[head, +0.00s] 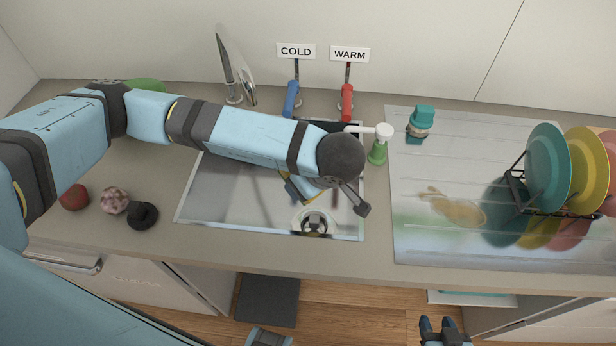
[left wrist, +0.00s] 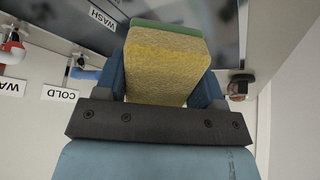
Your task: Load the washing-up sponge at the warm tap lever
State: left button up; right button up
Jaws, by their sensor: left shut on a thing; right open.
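The washing-up sponge (left wrist: 166,68), yellow with a green layer along one face, sits between the blue fingers of my left gripper (left wrist: 164,82) in the left wrist view. That gripper is shut on it. The red warm tap lever (head: 347,101) stands upright behind the sink under the WARM label (head: 350,54). It also shows in the left wrist view (left wrist: 13,46), apart from the sponge. My right gripper (head: 439,324) is open and empty at the bottom, in front of the counter.
The blue cold lever (head: 290,98) stands left of the warm one. A green soap bottle (head: 378,150) with a white pump is at the sink's right rear. A teal object (head: 421,120) and racked plates (head: 547,165) stand on the draining board (head: 440,242). Fruit (head: 75,197) lies at left.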

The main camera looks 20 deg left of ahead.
pick_arm(q)
jog(key=w+a+f+b, duration=0.2)
jog(key=w+a, duration=0.4)
jog(key=a, duration=0.5)
jog(key=shift+w+f, duration=0.25)
dwell(0.3)
